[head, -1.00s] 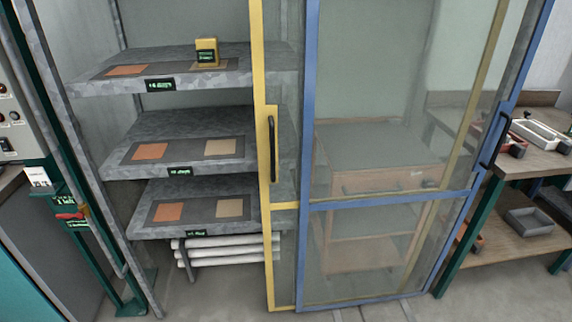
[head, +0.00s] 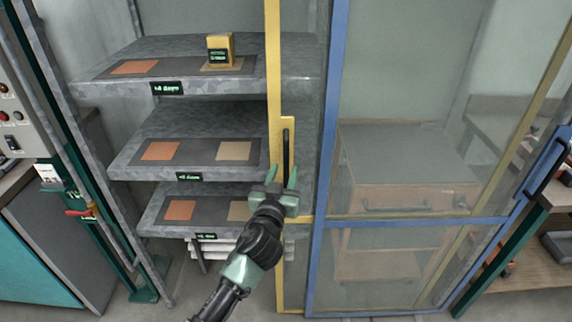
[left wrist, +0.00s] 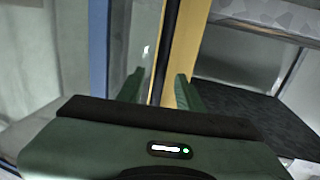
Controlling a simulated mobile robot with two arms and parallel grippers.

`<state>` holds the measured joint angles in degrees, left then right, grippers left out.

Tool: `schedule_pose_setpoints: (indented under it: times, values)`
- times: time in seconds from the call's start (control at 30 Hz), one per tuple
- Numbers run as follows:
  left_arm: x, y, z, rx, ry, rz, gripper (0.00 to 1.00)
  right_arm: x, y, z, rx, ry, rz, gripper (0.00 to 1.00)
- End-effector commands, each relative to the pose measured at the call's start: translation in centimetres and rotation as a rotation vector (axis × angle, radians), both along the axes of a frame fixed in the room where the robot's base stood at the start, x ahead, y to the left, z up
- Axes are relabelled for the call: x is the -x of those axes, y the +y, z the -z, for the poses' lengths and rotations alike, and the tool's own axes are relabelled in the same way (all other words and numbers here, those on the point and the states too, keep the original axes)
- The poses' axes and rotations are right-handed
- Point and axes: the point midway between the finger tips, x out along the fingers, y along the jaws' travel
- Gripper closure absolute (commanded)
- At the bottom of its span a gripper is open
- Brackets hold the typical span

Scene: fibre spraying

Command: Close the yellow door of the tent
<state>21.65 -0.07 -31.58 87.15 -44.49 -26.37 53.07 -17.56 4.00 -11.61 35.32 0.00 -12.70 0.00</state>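The yellow door (head: 273,80) is a sliding panel with a yellow frame and clear pane. Its left post stands mid-front of the tent, its pane overlaps the blue door (head: 328,130), and the left shelves are uncovered. Its dark vertical handle (head: 286,145) is on that post. My left gripper (head: 283,175) is open at the handle's lower end. In the left wrist view the fingers (left wrist: 160,90) stand apart, with the dark handle (left wrist: 168,50) between them in the picture and the yellow post (left wrist: 193,50) behind. Contact cannot be told. My right gripper is out of view.
Grey shelves (head: 120,162) at left carry orange and tan squares; a yellow box (head: 220,49) stands on the top one. A wooden drawer cabinet (head: 400,185) shows through the panes. A control panel (head: 14,110) is at far left, a workbench (head: 540,225) at right.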

Motion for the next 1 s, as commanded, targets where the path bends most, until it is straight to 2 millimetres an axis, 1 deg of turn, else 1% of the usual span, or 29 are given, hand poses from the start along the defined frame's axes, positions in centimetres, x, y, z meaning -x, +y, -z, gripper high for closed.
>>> schedule_pose_setpoints:
  times: [0.03, 0.2, 0.33, 0.57, 0.6, 0.67, 0.7, 0.73, 1.0]
  values:
    - [-0.8, -0.2, -0.2, -0.002, -0.001, 0.0, 0.64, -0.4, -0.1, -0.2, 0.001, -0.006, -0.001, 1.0]
    - [-2.5, -0.5, 0.0, -0.001, 0.0, 0.0, 0.64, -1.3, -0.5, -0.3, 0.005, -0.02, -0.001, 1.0]
    - [-3.0, -0.6, 0.1, -0.001, 0.002, 0.0, 0.64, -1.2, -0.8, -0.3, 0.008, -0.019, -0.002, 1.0]
    - [-3.1, -0.6, 0.1, 0.0, 0.001, 0.0, 0.64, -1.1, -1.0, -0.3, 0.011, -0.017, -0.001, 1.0]
    - [-3.1, -0.6, 0.1, 0.0, 0.001, 0.0, 0.67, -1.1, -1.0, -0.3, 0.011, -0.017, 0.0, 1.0]
    - [-3.1, -0.6, 0.1, 0.0, 0.002, 0.0, 0.83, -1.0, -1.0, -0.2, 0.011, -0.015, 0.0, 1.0]
    - [-3.1, -0.6, 0.1, 0.0, 0.002, 0.0, 0.94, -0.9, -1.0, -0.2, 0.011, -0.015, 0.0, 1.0]
    - [-3.1, -0.6, 0.1, 0.0, 0.002, 0.0, 1.0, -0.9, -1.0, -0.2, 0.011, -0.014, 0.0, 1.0]
    - [-3.1, -0.6, 0.1, 0.0, 0.002, 0.001, 1.0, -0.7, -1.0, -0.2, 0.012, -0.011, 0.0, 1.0]
